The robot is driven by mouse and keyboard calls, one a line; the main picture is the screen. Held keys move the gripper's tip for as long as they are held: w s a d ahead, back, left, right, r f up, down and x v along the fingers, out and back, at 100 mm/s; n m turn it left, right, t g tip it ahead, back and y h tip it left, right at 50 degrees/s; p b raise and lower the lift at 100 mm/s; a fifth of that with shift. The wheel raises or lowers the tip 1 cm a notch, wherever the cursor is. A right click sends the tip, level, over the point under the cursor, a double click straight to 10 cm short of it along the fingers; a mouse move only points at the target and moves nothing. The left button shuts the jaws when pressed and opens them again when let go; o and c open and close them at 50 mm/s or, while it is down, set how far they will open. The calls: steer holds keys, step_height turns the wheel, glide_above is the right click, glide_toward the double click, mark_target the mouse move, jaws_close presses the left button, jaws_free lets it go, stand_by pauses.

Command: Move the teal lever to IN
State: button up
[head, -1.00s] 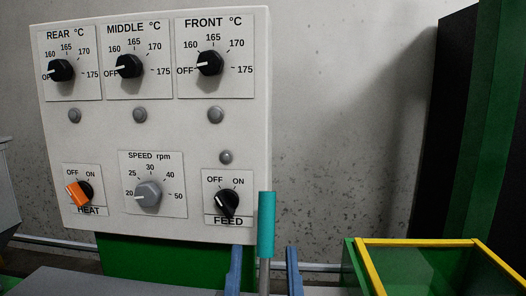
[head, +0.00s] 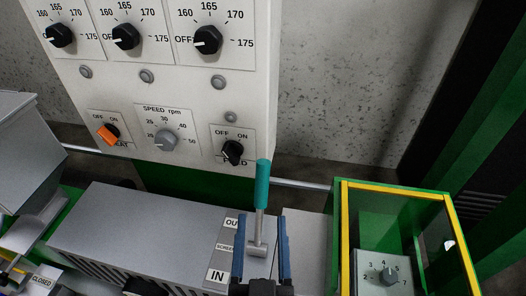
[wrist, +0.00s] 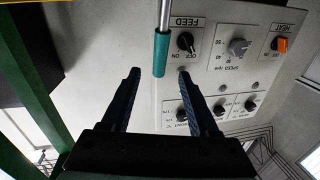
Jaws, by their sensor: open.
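The teal lever (head: 262,185) has a teal grip on a metal shaft and rises from a grey block (head: 257,249) on the machine top. Its grip leans toward the back, on the side of the OUT label (head: 232,223). The IN label (head: 217,275) is nearer to me, with a SCREEN label between. My gripper (head: 260,218) is open, with one blue finger on each side of the lever in the head view. In the wrist view the teal grip (wrist: 161,55) lies at the fingertips (wrist: 160,72), between them, with gaps on both sides. I cannot tell its exact depth between the fingers.
The control panel (head: 180,85) with knobs stands behind the lever. A yellow-edged green guard box (head: 345,235) with a dial is at right. A grey hopper (head: 28,150) is at left. A flat grey cover (head: 140,230) lies left of the labels.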

mark_target(262, 187)
steer(key=w+p, duration=0.2)
steer(key=w, duration=0.9)
steer(key=shift+r+p, duration=0.1)
steer(key=shift+p, duration=0.3)
steer(key=shift+w, duration=0.8)
jaws_close()
